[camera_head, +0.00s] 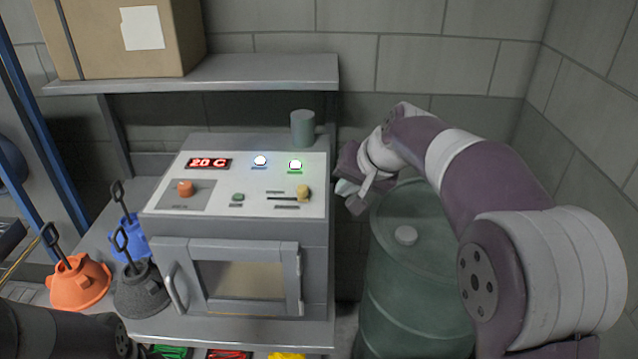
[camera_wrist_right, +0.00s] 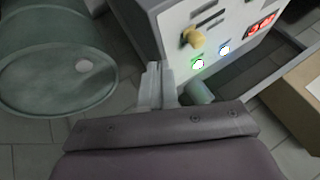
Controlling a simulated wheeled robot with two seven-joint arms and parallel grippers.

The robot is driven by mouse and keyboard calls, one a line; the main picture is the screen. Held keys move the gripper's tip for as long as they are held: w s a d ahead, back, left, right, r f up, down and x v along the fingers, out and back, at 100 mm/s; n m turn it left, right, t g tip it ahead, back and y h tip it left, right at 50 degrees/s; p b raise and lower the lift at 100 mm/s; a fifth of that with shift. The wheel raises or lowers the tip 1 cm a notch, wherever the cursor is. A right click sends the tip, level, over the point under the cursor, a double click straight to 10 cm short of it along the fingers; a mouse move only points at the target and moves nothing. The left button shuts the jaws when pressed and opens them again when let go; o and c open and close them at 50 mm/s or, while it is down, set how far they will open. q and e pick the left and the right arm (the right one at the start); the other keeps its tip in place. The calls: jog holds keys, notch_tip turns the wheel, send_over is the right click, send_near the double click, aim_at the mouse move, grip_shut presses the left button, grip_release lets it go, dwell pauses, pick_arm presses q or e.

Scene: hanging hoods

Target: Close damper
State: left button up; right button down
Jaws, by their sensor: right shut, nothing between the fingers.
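The grey oven (camera_head: 235,230) stands on a bench with a sloped white control panel. On the panel, a yellow slider knob (camera_head: 303,192) sits at the right end of a short dark slot; it also shows in the right wrist view (camera_wrist_right: 193,38). I cannot tell from its marks which end is closed. My right gripper (camera_head: 347,190) is just right of the panel, above the drum, with its fingers shut and empty and apart from the knob. The fingers (camera_wrist_right: 158,85) also show in the right wrist view. My left gripper is out of view.
A green drum (camera_head: 405,270) stands right of the oven, under my right arm. A grey-green cylinder (camera_head: 303,128) stands on the oven top. Orange (camera_head: 78,285), blue (camera_head: 130,238) and dark grey (camera_head: 142,290) hoods sit at left. A shelf (camera_head: 230,72) holds a cardboard box (camera_head: 115,50).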

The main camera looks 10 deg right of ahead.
aim_at(303, 192)
jog(key=w+a+f+p, duration=0.1)
jog(key=w+a, duration=0.1)
jog(key=w+a+f+p, duration=0.1)
jog(key=w, duration=0.1)
jog(key=shift+a+f+p, duration=0.35)
jog(key=shift+f+p, duration=0.05)
jog(key=shift+a+f, duration=0.1)
jog(key=shift+a, duration=0.2)
jog(key=a+p, duration=0.1)
jog(key=a, duration=0.1)
jog(key=w+a+p, duration=0.1)
jog(key=a, duration=0.3)
jog(key=shift+w+p, duration=0.4)
jog(key=shift+a, duration=0.2)
jog(key=shift+d, duration=0.15)
